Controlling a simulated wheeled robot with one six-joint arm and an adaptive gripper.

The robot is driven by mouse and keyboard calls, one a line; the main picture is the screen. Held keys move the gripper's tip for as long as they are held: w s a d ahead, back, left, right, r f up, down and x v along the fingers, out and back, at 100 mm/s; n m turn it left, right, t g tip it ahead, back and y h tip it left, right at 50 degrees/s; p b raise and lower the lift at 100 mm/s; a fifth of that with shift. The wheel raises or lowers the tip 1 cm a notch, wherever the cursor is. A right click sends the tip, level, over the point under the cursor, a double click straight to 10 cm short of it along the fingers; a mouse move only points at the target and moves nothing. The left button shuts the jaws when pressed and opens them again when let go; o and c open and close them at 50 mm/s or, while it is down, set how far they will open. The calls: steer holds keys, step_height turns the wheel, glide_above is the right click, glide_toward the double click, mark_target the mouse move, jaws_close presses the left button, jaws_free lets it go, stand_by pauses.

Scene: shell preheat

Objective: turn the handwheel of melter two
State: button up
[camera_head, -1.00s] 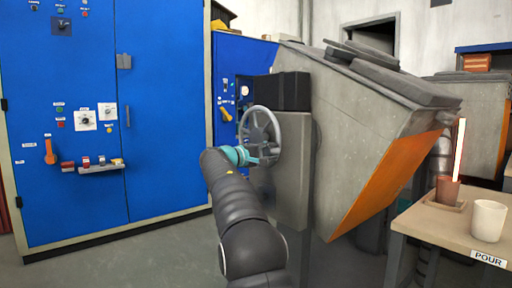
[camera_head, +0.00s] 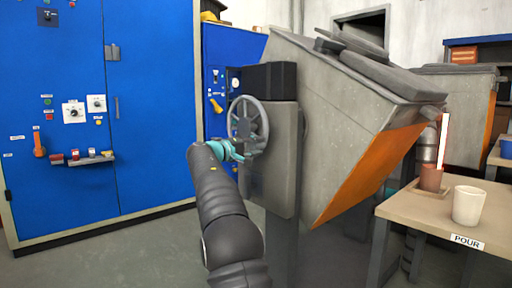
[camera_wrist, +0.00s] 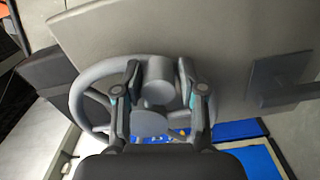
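The grey handwheel (camera_head: 262,113) is mounted on the grey housing at the left side of the tilted melter. My gripper (camera_head: 236,151) is at the lower part of the wheel. In the wrist view, my gripper's two dark fingers with teal parts (camera_wrist: 159,72) stand apart, one on each side of a grey round part (camera_wrist: 158,88) of the wheel. The wheel's rim (camera_wrist: 82,95) curves out to the left behind the fingers. Whether the fingers press on the round part cannot be told; the contact is hidden.
A blue cabinet (camera_head: 150,140) with switches stands at the left. The grey melter body (camera_head: 340,115) with an orange face leans to the right. Floor shows at lower left.

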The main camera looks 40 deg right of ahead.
steer(key=shift+o, duration=0.5)
steer(key=shift+a, duration=0.1)
steer(key=shift+a, duration=0.15)
steer(key=s+a, duration=0.1)
steer(key=a, duration=1)
steer(key=shift+a, duration=0.3)
